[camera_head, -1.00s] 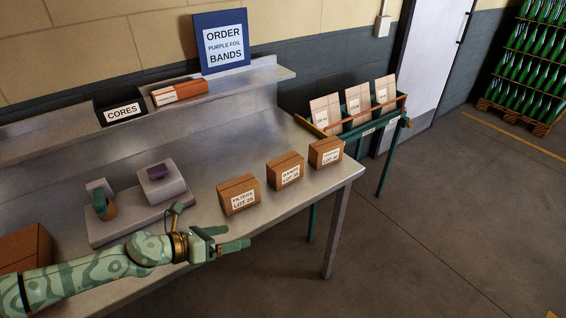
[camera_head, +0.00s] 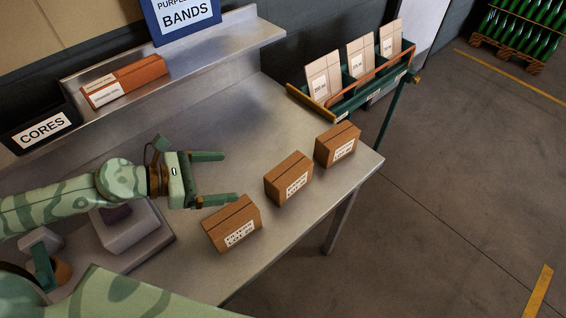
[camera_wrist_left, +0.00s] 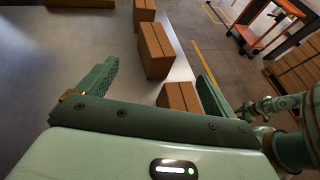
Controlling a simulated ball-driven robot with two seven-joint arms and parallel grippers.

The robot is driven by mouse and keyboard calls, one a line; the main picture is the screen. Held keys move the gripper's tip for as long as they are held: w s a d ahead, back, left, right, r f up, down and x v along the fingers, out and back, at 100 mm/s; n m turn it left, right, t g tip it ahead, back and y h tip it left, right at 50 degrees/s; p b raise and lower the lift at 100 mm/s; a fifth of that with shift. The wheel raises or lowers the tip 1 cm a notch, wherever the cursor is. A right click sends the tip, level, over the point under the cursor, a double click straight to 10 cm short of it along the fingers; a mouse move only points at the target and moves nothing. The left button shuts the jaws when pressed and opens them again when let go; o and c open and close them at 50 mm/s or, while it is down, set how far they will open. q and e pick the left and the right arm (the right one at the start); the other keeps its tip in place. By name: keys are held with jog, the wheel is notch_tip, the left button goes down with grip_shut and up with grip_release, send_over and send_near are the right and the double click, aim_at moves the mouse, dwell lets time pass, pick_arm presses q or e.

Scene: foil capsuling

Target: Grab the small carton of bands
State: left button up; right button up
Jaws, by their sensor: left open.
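Three small brown cartons stand in a row on the metal table. The middle one, whose label looked like BANDS in the earlier head view, is the bands carton (camera_head: 288,180); it also shows in the left wrist view (camera_wrist_left: 156,50). The filters carton (camera_head: 231,226) is nearer, and a third carton (camera_head: 338,146) is farther along. My left gripper (camera_head: 229,177) is open and empty, above the table left of the bands carton and apart from it. The left wrist view shows its spread fingers (camera_wrist_left: 158,78), with the filters carton (camera_wrist_left: 178,97) partly hidden behind the gripper. Green parts of my right arm seem to show there at the right; its jaws are unclear.
A green rack (camera_head: 350,108) with cardboard sleeves stands beyond the table's end. A grey fixture (camera_head: 125,235) sits at left. The table behind the cartons is clear.

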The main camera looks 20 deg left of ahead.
pick_arm(q)
jog(key=p, duration=0.2)
send_near(286, 172)
jog(key=x, duration=0.8)
jog(key=shift+w+d+f, duration=0.1)
jog(key=shift+w+d, duration=0.15)
jog(key=shift+w, duration=0.1)
jog(key=shift+s, duration=0.1)
jog(key=c, duration=1.2)
jog(key=shift+c, duration=0.9)
pick_arm(e)
jog(key=shift+s+d+r, duration=0.15)
jog(key=shift+r, duration=0.45)
jog(key=shift+s+d+r, duration=0.1)
jog(key=shift+s+r, duration=0.05)
jog(key=shift+r, duration=0.4)
